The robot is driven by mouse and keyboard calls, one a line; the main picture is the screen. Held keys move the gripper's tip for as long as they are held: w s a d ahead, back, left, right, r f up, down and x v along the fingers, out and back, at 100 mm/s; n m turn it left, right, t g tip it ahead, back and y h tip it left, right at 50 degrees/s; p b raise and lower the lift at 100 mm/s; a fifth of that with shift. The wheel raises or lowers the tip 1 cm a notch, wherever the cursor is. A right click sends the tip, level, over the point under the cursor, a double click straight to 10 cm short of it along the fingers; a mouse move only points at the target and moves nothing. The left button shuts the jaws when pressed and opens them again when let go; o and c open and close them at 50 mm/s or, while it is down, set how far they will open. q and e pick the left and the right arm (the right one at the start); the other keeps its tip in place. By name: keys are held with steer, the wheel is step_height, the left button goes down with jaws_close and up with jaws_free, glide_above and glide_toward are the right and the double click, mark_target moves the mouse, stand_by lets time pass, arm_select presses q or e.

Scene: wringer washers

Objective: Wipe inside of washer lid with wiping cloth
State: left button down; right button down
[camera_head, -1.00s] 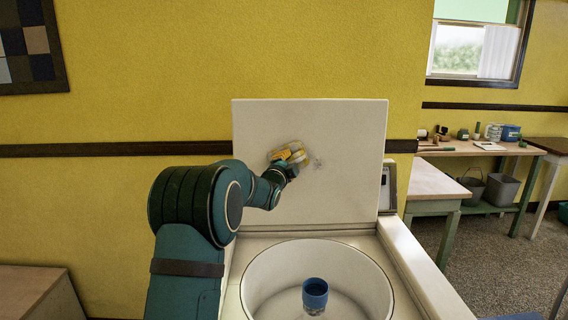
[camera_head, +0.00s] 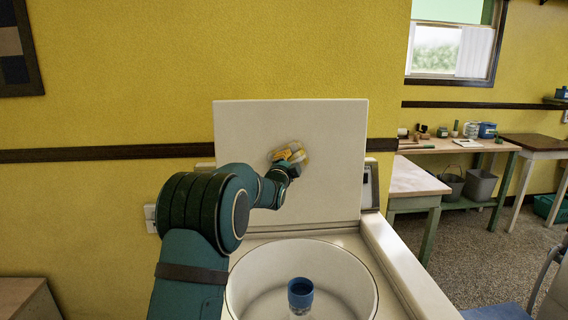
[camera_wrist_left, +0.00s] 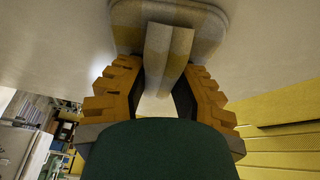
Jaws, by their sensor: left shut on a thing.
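The washer lid (camera_head: 330,125) stands open and upright behind the washer tub (camera_head: 345,285), its pale inner face toward me. My left gripper (camera_head: 289,156) is at the middle of this face. In the left wrist view, its orange fingers (camera_wrist_left: 164,75) are shut on the folded wiping cloth (camera_wrist_left: 155,55), which is grey and tan. The cloth's broad end lies against the lid, or very close to it; the exact contact is hard to tell. In the head view, the gripper mostly hides the cloth. No smudge shows on the visible part of the lid. My right gripper is not in view.
A blue-topped agitator (camera_head: 300,292) stands in the open tub. A control panel (camera_head: 370,185) is just right of the lid. A yellow wall is behind. A wooden table (camera_head: 415,180) and a bench with buckets stand at the right.

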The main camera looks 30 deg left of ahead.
mark_target(312, 157)
arm_select(q)
steer(key=shift+w+d, duration=0.65)
steer(key=shift+d, duration=0.25)
steer(key=shift+w+d, duration=0.65)
steer(key=shift+d, duration=0.25)
steer(key=shift+w+d, duration=0.65)
steer(key=shift+d, duration=0.25)
steer(key=s+d, duration=0.3)
steer(key=s, duration=0.1)
steer(key=shift+s+d+r, duration=0.2)
steer(key=shift+s+d, duration=0.1)
steer(key=shift+s, duration=0.1)
steer(key=shift+s+d+r, duration=0.1)
steer(key=shift+s+d, duration=0.8)
steer(key=shift+s, duration=0.3)
